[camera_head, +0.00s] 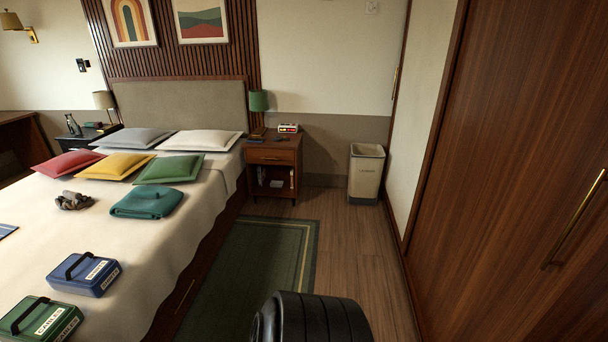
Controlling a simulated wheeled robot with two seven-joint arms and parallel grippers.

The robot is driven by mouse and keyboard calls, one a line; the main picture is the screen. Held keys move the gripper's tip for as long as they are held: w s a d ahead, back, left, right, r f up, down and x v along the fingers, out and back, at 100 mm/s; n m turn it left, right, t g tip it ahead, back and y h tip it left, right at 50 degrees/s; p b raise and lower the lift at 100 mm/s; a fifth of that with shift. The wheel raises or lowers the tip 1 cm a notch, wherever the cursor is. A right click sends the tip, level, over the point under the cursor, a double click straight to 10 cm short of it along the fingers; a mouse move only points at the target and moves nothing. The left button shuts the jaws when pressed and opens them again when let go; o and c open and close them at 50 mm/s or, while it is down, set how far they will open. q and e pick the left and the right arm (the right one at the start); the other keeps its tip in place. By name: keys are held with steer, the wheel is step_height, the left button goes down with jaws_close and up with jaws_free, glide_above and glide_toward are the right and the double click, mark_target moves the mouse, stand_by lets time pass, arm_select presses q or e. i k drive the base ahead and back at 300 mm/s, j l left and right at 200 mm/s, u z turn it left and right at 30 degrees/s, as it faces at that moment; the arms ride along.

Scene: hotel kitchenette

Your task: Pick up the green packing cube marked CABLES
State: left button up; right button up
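The green packing cube (17,316) lies on the near part of the bed at the bottom left of the head view. It has a dark carry handle on top and a white label that seems to read CABLES. Its lower edge is close to the picture's bottom edge. A blue packing cube (107,284) of similar shape, with a dark handle and a white label, lies just beyond it to the right, apart from it. Neither of my grippers shows in this view.
The bed (150,262) also holds a folded teal cloth (148,203), a grey-brown bundle (72,201) and several cushions. A green rug (245,285) covers floor beside the bed. A nightstand (272,157), bin (366,174) and wooden wardrobe (510,170) stand around. A dark ribbed shape is at the bottom.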

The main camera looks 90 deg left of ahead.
mark_target(35, 318)
steer(key=u, duration=4.8)
